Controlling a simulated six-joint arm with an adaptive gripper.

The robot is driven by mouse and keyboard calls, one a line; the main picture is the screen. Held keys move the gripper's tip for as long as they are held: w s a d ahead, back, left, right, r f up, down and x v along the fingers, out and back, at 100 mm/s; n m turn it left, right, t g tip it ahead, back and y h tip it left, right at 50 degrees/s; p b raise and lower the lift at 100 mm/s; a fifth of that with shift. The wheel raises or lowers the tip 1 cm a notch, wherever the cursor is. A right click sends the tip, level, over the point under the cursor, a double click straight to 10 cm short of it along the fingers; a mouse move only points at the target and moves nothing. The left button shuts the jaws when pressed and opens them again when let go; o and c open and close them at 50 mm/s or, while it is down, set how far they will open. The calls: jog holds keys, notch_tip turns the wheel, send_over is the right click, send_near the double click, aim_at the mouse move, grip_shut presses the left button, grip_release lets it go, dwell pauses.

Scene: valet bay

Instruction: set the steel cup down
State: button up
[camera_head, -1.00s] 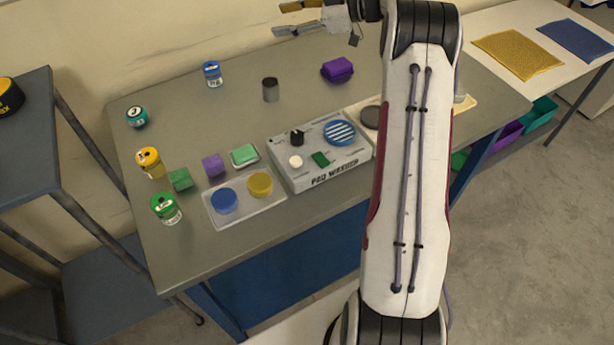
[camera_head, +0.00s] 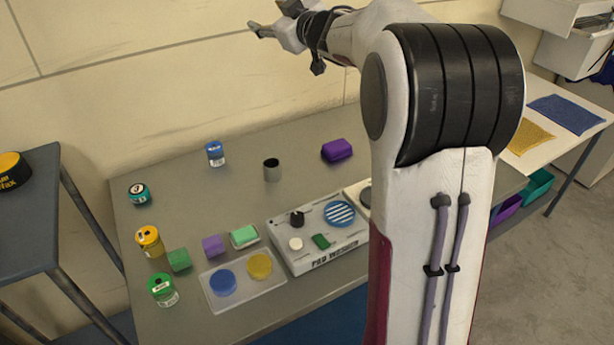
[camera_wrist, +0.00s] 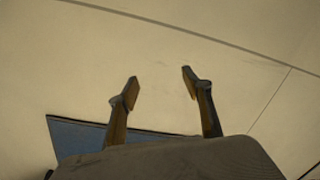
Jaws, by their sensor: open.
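The steel cup (camera_head: 272,170) stands upright on the grey table, toward the back, between a blue-lidded jar and a purple block. Nothing touches it. My gripper (camera_head: 266,28) is raised high near the wall, above and well apart from the cup. In the wrist view my gripper (camera_wrist: 160,84) shows two spread fingers with nothing between them. The wrist view faces the bare wall, and the cup is not in it.
The grey table (camera_head: 330,125) also holds the pad washer (camera_head: 318,250), a tray (camera_head: 245,298) with blue and yellow pads, the blue-lidded jar (camera_head: 215,154), the purple block (camera_head: 337,151) and several other jars and blocks. A dark side stand (camera_head: 30,220) is at left.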

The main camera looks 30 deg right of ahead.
jog(key=s+a+r+m+g+h, duration=0.1)
jog(key=s+m+h, duration=0.1)
jog(key=s, duration=0.2)
jog(key=s+a+r+m+h, duration=0.1)
jog(key=s+h, duration=0.1)
jog(key=s, duration=0.2)
jog(key=s+a+f+m+g+y, duration=0.1)
jog(key=s+a+f+g, duration=0.2)
jog(key=s, duration=1)
jog(key=s+a+f+g+y, duration=0.1)
jog(key=s+a+f+g, duration=0.2)
jog(key=s+a+f, duration=0.4)
jog(key=s+a+f+m+g+y, duration=0.1)
jog(key=s+a+f+g, duration=0.3)
jog(key=s+f, duration=0.8)
jog(key=s+a, duration=0.1)
jog(key=s, duration=0.7)
jog(key=shift+a+f+m, duration=0.25)
jog(key=shift+a+m, duration=0.05)
jog(key=shift+a, duration=0.1)
